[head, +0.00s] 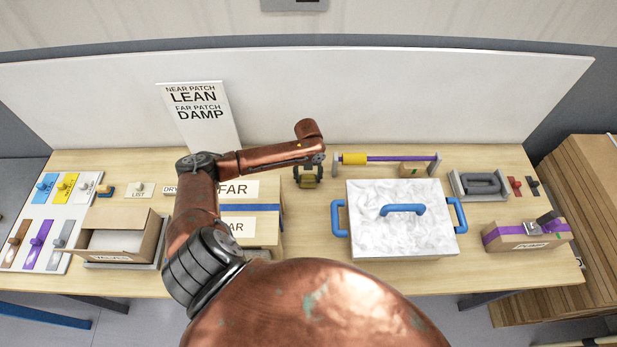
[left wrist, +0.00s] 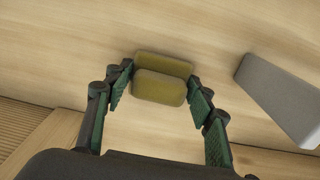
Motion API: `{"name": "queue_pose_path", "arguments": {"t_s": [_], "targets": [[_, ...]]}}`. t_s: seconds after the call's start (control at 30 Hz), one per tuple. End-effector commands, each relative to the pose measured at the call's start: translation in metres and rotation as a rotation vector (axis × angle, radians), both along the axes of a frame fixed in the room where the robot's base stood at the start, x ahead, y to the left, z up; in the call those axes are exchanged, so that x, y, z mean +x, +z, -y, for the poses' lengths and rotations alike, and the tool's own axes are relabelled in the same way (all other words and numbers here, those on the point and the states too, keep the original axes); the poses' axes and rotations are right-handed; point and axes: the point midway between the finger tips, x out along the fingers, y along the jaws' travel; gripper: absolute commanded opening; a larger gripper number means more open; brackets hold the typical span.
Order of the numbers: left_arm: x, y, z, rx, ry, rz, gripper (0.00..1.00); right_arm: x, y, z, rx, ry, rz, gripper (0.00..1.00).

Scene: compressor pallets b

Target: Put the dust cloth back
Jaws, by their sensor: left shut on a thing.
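The dust cloth appears to be the olive-yellow padded piece (left wrist: 160,87) between my left fingers. In the left wrist view it shows as two soft, rounded folds, one behind the other. In the head view it is a small yellowish piece (head: 308,180) at the end of my left arm. My left gripper (head: 307,175) points down at the middle of the table, left of the marble-topped box. In the left wrist view the gripper's green pads (left wrist: 158,100) stand on both sides of the cloth, shut on it. Whether the cloth touches the table is unclear. My right gripper is not in view.
The marble-topped box (head: 376,239) has blue handles. A yellow-and-purple roller bar (head: 390,159) lies behind it. Cardboard boxes marked FAR (head: 266,216) stand left, partly behind my arm. A purple-strapped box (head: 510,238) stands right.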

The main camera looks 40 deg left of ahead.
Motion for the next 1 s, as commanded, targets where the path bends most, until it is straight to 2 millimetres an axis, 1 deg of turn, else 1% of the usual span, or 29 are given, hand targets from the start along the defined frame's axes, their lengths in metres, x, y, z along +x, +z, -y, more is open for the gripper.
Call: {"name": "queue_pose_path", "arguments": {"t_s": [0.13, 0.17, 0.4, 0.67, 0.77, 0.87, 0.97, 1.0], "targets": [[0.0, -0.003, 0.0, 0.0, 0.0, 0.0, 0.27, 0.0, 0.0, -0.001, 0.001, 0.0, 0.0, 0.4], [0.0, -0.003, 0.0, 0.001, 0.0, -0.001, 0.51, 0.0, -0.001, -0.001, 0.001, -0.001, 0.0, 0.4], [0.0, -0.003, 0.0, 0.0, 0.0, 0.0, 0.67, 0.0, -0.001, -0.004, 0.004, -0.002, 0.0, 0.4], [0.0, -0.002, 0.0, 0.0, 0.0, 0.0, 0.67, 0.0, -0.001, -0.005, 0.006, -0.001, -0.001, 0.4], [0.0, 0.002, 0.0, 0.0, 0.0, 0.001, 0.67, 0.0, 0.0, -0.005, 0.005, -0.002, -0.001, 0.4], [0.001, 0.014, -0.001, 0.001, 0.0, 0.002, 0.67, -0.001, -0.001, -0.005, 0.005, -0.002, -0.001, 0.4], [0.001, 0.033, -0.001, 0.002, -0.002, 0.004, 0.67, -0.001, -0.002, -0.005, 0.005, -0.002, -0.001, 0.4], [0.001, 0.042, -0.001, 0.002, -0.001, 0.004, 0.67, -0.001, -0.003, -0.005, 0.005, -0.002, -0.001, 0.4]]}}
